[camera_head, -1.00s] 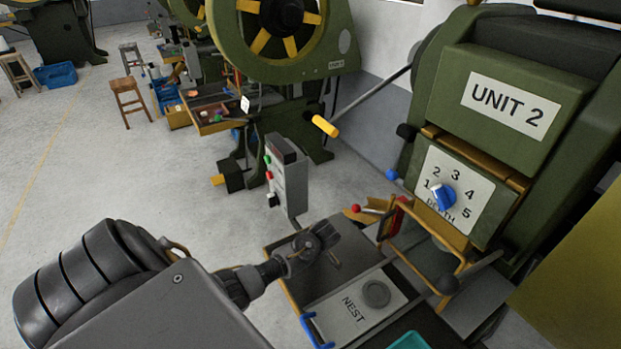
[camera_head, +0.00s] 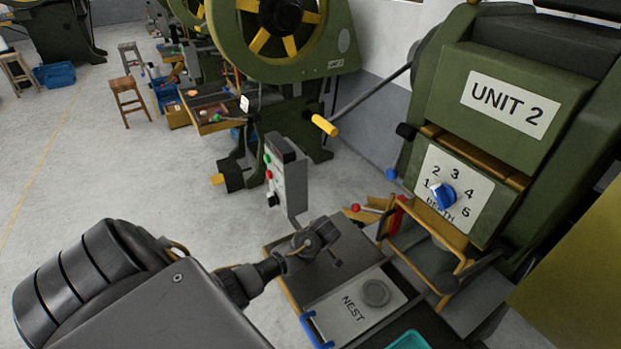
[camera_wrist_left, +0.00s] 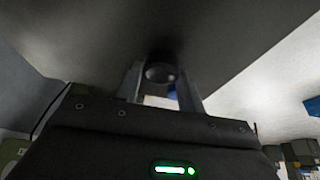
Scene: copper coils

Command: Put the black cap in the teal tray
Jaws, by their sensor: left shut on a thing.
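My left gripper (camera_head: 326,243) is over the dark work table in the head view, left of the NEST plate. In the left wrist view, its two fingers (camera_wrist_left: 160,80) are shut on a small dark round thing (camera_wrist_left: 160,72), which looks like the black cap. The cap cannot be made out clearly in the head view. The teal tray (camera_head: 408,342) shows only in part at the bottom edge of the head view, to the right of and nearer than the gripper. My right gripper is not in view.
The NEST plate (camera_head: 350,308) has a grey round piece (camera_head: 376,292) on it and a blue handle (camera_head: 312,330) at its left. The UNIT 2 press (camera_head: 500,130) with its yellow guard frame (camera_head: 425,262) stands at the right. A control box (camera_head: 288,178) stands behind the table.

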